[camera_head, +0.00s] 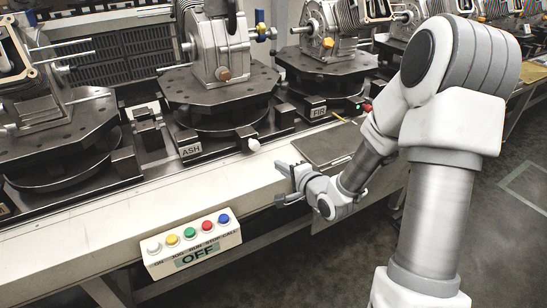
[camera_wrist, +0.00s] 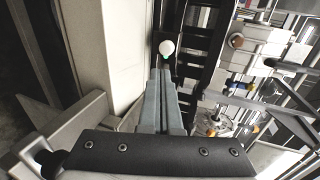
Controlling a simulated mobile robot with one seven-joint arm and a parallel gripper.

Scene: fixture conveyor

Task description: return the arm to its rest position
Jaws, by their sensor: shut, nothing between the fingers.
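My arm (camera_head: 432,190) reaches in from the lower right in the head view and bends at a raised elbow. My gripper (camera_head: 280,170) is over the conveyor's pale front ledge, a little to the right of the ASH label. In the wrist view my gripper (camera_wrist: 160,75) has its two grey fingers together, with nothing held. Just beyond the fingertips in that view is a white round knob (camera_wrist: 166,47). The same knob (camera_head: 253,143) appears in the head view behind and left of my gripper. I cannot tell the exact gap between them.
A button box (camera_head: 192,243) marked OFF is on the ledge's front, lower left. Round dark fixtures (camera_head: 218,85) carrying metal housings line the conveyor behind. An FIR label (camera_head: 318,112) and a dark flat plate (camera_head: 330,143) are near my forearm. Floor (camera_head: 500,240) at right is clear.

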